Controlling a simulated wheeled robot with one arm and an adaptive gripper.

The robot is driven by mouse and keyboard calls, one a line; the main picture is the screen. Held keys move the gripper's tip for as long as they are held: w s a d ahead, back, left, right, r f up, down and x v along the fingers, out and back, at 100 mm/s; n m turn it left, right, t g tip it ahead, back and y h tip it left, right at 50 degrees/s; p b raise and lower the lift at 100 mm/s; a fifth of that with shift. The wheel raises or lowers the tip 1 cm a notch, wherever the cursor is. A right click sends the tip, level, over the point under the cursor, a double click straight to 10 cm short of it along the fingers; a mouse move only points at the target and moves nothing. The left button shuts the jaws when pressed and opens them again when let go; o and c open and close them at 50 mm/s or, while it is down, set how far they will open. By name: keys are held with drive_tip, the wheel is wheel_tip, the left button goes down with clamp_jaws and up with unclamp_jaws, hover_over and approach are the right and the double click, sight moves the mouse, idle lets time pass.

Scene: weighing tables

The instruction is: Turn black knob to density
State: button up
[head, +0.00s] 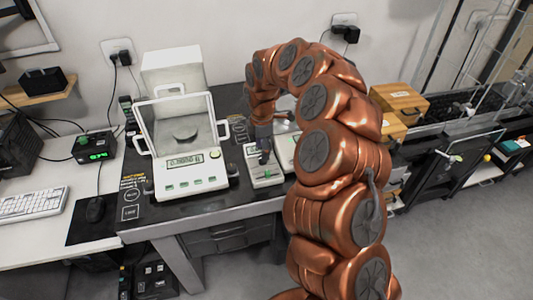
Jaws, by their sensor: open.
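My copper-coloured arm reaches over the dark weighing table (215,207). My gripper (264,158) points down at a small white device (265,181) with a green spot on its front. The gripper is small in this view, and the gap between its fingers is hard to make out. A dark upright part shows at the fingertips; I cannot tell whether it is the black knob or a finger. The word density cannot be read anywhere. My arm hides part of the device and what lies right of it.
A white balance (190,182) with a raised glass shield stands left of the gripper. Wooden boxes (399,98) stand right, behind my arm.

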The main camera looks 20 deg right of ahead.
drive_tip(key=shift+d+f+p, duration=0.1)
drive_tip(key=shift+f+p, duration=0.4)
drive_tip(key=shift+f, duration=1.55)
clamp_jaws()
drive_tip(key=shift+d, duration=0.25)
drive_tip(key=shift+a, duration=0.1)
